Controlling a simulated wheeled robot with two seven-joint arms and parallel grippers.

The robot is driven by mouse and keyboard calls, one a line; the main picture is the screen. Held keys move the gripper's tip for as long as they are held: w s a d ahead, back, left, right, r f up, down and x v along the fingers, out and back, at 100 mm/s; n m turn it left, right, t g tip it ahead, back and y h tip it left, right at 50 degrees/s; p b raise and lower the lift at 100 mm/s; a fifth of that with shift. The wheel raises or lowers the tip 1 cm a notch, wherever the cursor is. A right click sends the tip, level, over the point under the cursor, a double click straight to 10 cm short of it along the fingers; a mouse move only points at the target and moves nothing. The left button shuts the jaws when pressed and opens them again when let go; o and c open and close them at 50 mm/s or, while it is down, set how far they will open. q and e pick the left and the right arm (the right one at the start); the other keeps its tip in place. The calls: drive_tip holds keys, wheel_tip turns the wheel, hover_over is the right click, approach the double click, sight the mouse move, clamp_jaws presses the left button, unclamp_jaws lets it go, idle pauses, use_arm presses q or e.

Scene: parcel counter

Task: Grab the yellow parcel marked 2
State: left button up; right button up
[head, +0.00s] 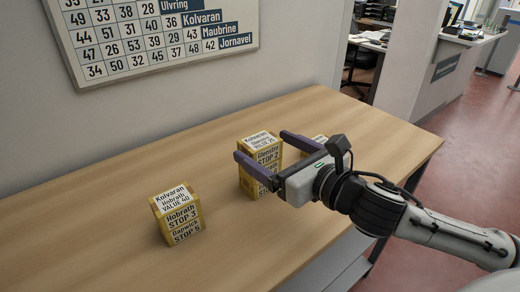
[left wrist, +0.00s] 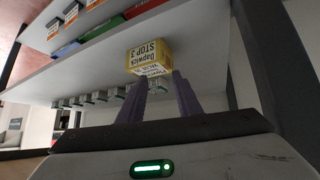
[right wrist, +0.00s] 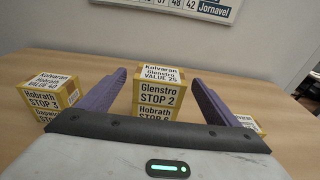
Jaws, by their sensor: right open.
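The yellow parcel marked STOP 2 (head: 262,142) is on top of another yellow parcel (head: 258,188) on the wooden counter. In the right wrist view the STOP 2 parcel (right wrist: 160,93) appears between my right fingers, with a gap on each side. My right gripper (head: 260,145) is open and empty; its near finger hides part of the stack in the head view. My left gripper (left wrist: 165,76) shows only in its wrist view.
Another two-parcel stack, its upper parcel (head: 177,210) marked STOP 3, is at the left of the counter (head: 95,225). A further parcel (head: 320,138) is partly hidden behind my right gripper. Bare counter lies between the stacks. A shelf (left wrist: 100,75) is near my left gripper.

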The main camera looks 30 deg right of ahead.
sight(269, 149)
drive_tip(key=shift+x, duration=1.65)
drive_tip(key=c, duration=1.3)
